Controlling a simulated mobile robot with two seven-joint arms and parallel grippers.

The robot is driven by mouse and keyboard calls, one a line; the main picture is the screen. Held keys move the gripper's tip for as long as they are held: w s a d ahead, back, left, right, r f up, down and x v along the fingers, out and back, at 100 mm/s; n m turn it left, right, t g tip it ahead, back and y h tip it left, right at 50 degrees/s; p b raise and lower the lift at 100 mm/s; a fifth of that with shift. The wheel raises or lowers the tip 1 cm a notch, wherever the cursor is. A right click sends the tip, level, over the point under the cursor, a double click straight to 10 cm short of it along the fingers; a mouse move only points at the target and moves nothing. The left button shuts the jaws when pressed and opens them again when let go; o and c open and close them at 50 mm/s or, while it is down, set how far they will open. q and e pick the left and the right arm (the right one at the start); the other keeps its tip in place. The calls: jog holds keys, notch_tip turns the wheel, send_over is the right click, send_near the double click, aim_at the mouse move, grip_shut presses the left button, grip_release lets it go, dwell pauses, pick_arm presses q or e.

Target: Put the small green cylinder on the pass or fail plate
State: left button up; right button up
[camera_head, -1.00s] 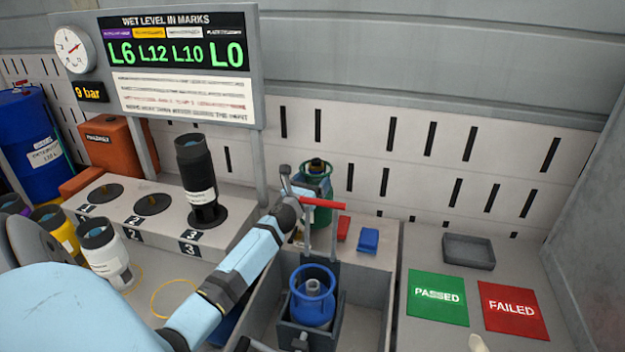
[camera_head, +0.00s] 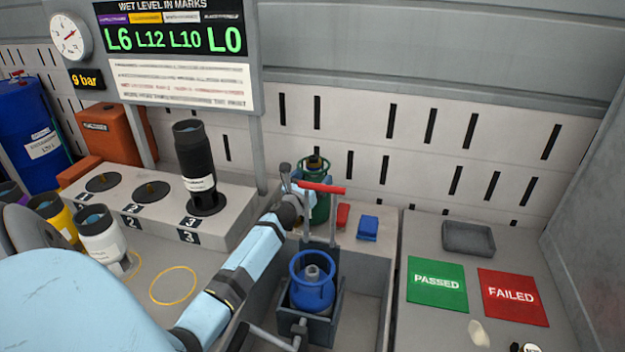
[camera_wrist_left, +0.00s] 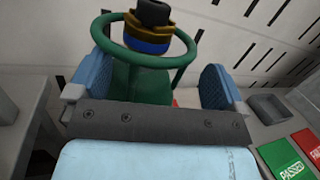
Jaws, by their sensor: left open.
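The small green cylinder (camera_head: 318,207) stands on the bench at the back, behind the red handle, partly hidden by my left arm and the handle's frame. In the left wrist view the green cylinder (camera_wrist_left: 140,82) shows its round collar and a dark valve top. My left gripper (camera_head: 303,190) is at the cylinder; in the wrist view its blue-padded fingers (camera_wrist_left: 155,88) are open, one on each side of the body below the collar. I cannot tell whether they touch it. The green PASSED plate (camera_head: 437,285) and red FAILED plate (camera_head: 513,297) lie bare at the right.
A blue cylinder (camera_head: 312,285) sits in a grey cradle in the sunken tank, under the red handle (camera_head: 322,188). A red block (camera_head: 343,216), a blue block (camera_head: 367,228) and a grey tray (camera_head: 468,239) are nearby. A black cylinder (camera_head: 194,160) stands on the numbered step.

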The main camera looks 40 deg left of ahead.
pick_arm(q)
jog(key=v, duration=1.2)
jog(key=shift+r, duration=0.1)
dwell(0.4)
